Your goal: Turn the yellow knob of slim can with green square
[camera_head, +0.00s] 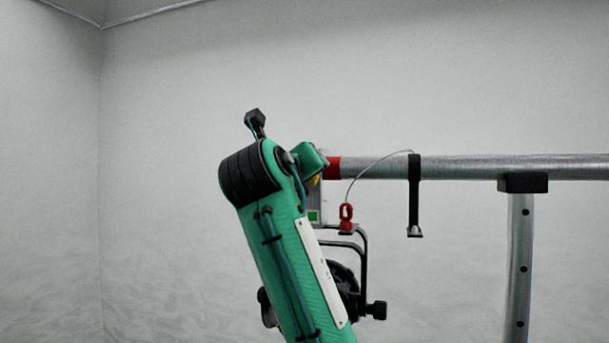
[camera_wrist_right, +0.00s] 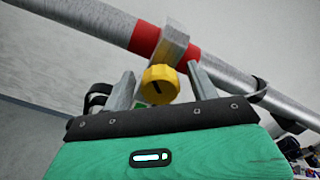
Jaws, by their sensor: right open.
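The yellow knob (camera_wrist_right: 159,86) sits on a grey clamp (camera_wrist_right: 174,46) around the red band of the pipe in the right wrist view. Its dark slot looks nearly upright. My right gripper (camera_wrist_right: 161,72) is open, with one finger on each side of the knob and visible gaps to both. In the head view a sliver of the yellow knob (camera_head: 315,180) shows beside my green right arm. A green square (camera_head: 314,216) shows on the grey part below it. My arm hides most of the slim can. My left gripper is out of view.
A horizontal metal pipe (camera_head: 465,167) runs right to an upright post (camera_head: 520,260). A black strap (camera_head: 414,195) hangs from it, with a thin cable to a red clip (camera_head: 346,212). A black bracket (camera_head: 364,265) hangs below. The left side is bare wall.

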